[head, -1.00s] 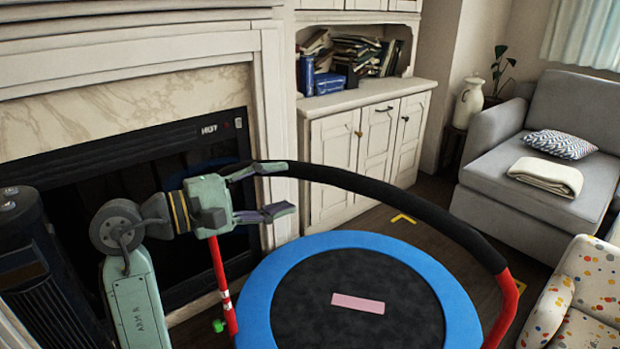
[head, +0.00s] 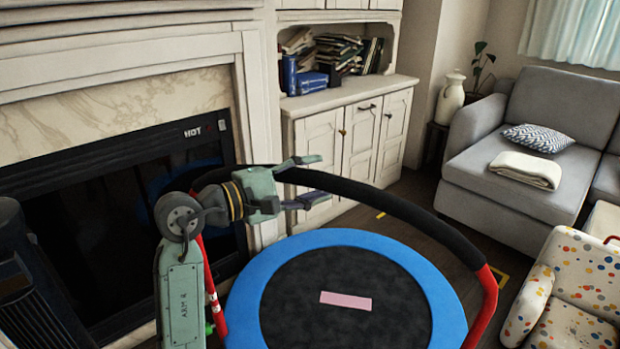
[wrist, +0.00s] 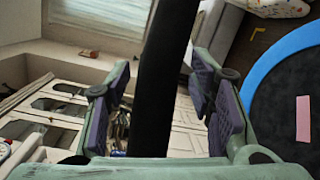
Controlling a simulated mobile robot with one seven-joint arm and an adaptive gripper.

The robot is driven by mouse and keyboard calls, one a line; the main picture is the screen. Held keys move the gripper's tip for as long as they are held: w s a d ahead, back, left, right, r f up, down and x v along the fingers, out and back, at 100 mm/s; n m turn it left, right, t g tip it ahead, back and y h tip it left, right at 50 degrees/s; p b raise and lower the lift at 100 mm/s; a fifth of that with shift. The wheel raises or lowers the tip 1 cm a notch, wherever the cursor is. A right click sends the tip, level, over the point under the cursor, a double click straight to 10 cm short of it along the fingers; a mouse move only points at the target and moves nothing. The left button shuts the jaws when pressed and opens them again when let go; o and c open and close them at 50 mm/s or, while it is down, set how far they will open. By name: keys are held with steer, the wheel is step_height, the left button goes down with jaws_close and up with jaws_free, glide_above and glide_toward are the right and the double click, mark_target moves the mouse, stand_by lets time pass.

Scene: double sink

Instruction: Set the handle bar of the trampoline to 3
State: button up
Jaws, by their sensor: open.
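The trampoline (head: 247,303) has a blue rim, a dark mat and a pink label. Its handle bar (head: 400,208) arches over it, with black padding on top and red posts on both sides. My gripper (head: 312,179) is open at the bar's upper left part. In the wrist view the black bar (wrist: 167,85) runs between the two spread fingers, with gaps on both sides. The left red post (head: 212,285) is partly hidden by my arm. It bears small white marks, and a green knob (head: 209,327) shows only in part. I cannot read the bar's setting.
The fireplace (head: 120,215) stands close on the left. A white cabinet (head: 325,160) is behind the trampoline. A grey sofa (head: 500,180) and a spotted armchair (head: 570,290) stand at the right. Dark floor is clear between trampoline and sofa.

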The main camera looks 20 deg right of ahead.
steer(key=shift+r, duration=0.1)
jaws_close()
stand_by(0.3)
